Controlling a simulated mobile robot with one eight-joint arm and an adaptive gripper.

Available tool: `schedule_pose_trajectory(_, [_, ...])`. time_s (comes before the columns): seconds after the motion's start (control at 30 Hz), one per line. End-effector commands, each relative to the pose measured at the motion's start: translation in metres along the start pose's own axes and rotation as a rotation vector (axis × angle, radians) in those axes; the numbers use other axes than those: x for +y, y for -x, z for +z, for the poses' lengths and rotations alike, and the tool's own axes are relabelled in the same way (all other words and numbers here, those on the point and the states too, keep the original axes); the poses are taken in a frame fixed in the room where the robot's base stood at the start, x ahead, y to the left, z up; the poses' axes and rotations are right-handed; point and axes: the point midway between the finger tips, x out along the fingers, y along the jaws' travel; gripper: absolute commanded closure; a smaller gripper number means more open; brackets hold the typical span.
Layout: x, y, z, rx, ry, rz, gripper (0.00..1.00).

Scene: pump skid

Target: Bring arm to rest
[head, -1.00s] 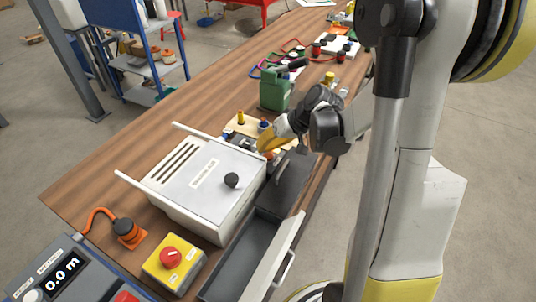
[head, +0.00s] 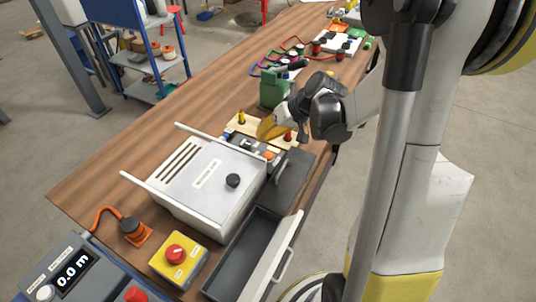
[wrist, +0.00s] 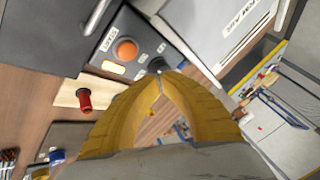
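My arm reaches in from the right in the head view, over the wooden workbench. My gripper (head: 268,130) has yellow fingers and is above the far end of the white cabinet, near a small grey control box (head: 245,149) and a light wooden board with pegs (head: 240,128). In the wrist view the yellow fingers of my gripper (wrist: 162,84) converge and their tips meet, with nothing seen held between them. An orange button (wrist: 125,49) on the dark control box and a red peg (wrist: 85,100) lie beyond the fingers.
The white cabinet (head: 205,180) with a black knob stands nearest my gripper. An open grey drawer (head: 245,255) is in front of it. A green container (head: 275,90) stands behind. A yellow box with a red button (head: 178,258) is at the near end. Bare bench (head: 130,140) lies left.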

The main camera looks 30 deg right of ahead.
Motion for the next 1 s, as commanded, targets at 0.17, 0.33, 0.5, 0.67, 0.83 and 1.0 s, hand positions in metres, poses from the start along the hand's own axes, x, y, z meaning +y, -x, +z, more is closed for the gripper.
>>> schedule_pose_trajectory(0.17, [0.000,0.000,0.000,0.000,0.000,0.000,1.00])
schedule_pose_trajectory(0.33, [0.000,0.000,0.000,0.000,0.000,0.000,1.00])
schedule_pose_trajectory(0.5, [-0.014,0.009,0.002,-0.005,0.005,0.024,1.00])
schedule_pose_trajectory(0.67, [-0.050,0.034,0.014,-0.015,0.024,0.097,1.00])
schedule_pose_trajectory(0.83, [-0.087,0.065,0.035,-0.006,0.057,0.188,1.00])
schedule_pose_trajectory(1.0, [-0.115,0.093,0.064,0.021,0.100,0.269,1.00])
